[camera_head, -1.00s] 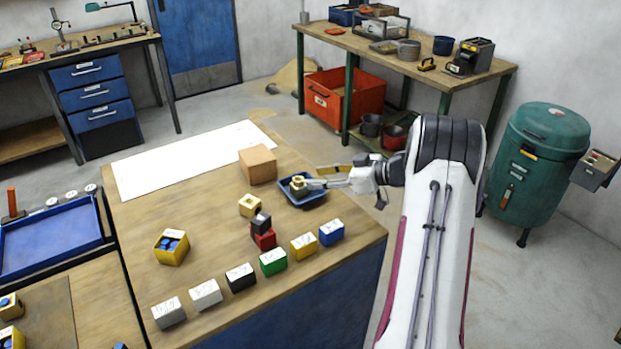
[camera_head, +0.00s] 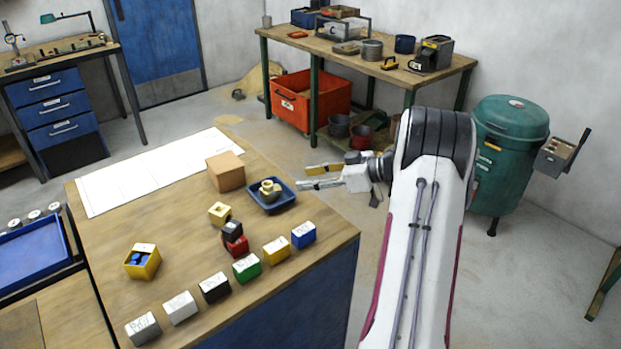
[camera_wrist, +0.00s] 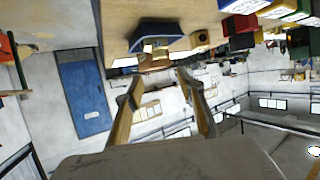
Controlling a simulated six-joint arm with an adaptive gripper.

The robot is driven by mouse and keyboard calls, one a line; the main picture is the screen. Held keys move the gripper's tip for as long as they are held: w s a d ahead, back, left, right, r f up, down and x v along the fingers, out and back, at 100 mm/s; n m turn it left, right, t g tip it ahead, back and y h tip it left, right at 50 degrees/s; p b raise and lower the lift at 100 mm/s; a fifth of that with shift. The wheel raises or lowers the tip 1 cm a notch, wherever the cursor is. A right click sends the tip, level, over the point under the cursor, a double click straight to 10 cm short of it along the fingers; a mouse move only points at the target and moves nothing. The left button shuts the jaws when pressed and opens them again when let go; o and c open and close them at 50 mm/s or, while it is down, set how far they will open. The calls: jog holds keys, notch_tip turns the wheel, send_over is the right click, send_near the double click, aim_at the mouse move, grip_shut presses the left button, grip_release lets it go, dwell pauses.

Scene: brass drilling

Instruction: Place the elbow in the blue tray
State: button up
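The brass elbow (camera_head: 270,188) rests inside the small blue tray (camera_head: 284,206) on the wooden bench, near its right edge. My gripper (camera_head: 305,177) is open and empty, to the right of the tray and apart from it. In the wrist view my gripper's two fingers (camera_wrist: 160,85) are spread with nothing between them. The small blue tray (camera_wrist: 158,32) shows beyond them at the top of that view; the elbow's shape is hard to make out there.
A cardboard-coloured block (camera_head: 226,172) stands just behind the small tray. A larger blue tray (camera_head: 32,256) is at far left.

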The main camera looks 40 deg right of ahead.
dwell(0.3)
jog(key=w+a+r+m+t+h, duration=0.1)
jog(key=w+a+r+h, duration=0.2)
jog(key=r, duration=0.4)
jog(key=w+r+t+h, duration=0.1)
jog(key=w+r+h, duration=0.2)
jog(key=w+r, duration=0.3)
jog(key=s+a+r+m+g+h, duration=0.1)
jog(key=s+a+r+m+h, duration=0.45)
jog(key=s+a+r, duration=0.45)
jog(key=s+a+f+g+y, duration=0.1)
jog(key=s+a+f+g, duration=0.1)
jog(key=s+a, duration=0.5)
jog(key=s+a+f+g+y, duration=0.2)
jog(key=s+a+f, duration=0.3)
jog(key=s, duration=0.8)
jog(key=s+a+f+g+y, duration=0.2)
jog(key=s+a+f+g, duration=0.1)
jog(key=s+a, duration=0.6)
jog(key=shift+s+a+f, duration=0.4)
jog(key=shift+s+f, duration=0.25)
jog(key=shift+f, duration=0.1)
jog(key=shift+n, duration=0.25)
